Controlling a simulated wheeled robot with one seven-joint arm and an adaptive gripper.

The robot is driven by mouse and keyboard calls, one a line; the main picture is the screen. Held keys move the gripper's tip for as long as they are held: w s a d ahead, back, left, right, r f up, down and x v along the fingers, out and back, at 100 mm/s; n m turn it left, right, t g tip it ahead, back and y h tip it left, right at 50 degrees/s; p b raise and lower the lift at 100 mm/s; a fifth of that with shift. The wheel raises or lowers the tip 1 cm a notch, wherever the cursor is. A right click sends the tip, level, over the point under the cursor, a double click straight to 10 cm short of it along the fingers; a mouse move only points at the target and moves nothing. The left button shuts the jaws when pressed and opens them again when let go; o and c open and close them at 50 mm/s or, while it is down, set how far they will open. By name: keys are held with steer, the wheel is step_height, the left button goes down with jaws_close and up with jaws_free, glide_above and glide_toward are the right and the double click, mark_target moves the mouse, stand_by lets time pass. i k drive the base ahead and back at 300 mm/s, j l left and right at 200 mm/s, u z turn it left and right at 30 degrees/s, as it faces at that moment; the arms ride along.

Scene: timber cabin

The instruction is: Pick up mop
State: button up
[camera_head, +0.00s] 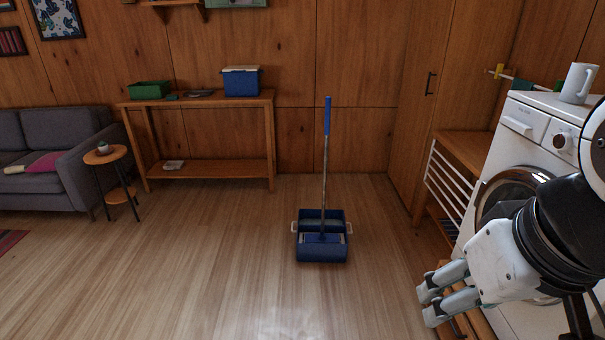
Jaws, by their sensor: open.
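The mop (325,160) stands nearly upright in a blue bucket (322,253) on the wooden floor, in the middle of the view. Its handle has a blue grip at the top and a thin grey shaft. Its head is down in the bucket and is hard to make out. My gripper (428,304) is at the lower right, open and empty, with its fingers pointing left. It is well apart from the mop, nearer to me and to the right.
A white washing machine (527,123) with a mug (579,83) on top stands at the right, close behind my arm. A wooden bench (465,148) is beside it. A console table (200,102) and a sofa (50,180) are at the back left. The floor around the bucket is clear.

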mark_target(320, 237)
steer(key=i+j, duration=0.6)
steer(key=i, duration=0.2)
steer(key=i+j+z, duration=0.1)
steer(key=i+j, duration=0.45)
steer(key=i, duration=0.2)
steer(key=i+j, duration=0.65)
steer(key=i, duration=0.15)
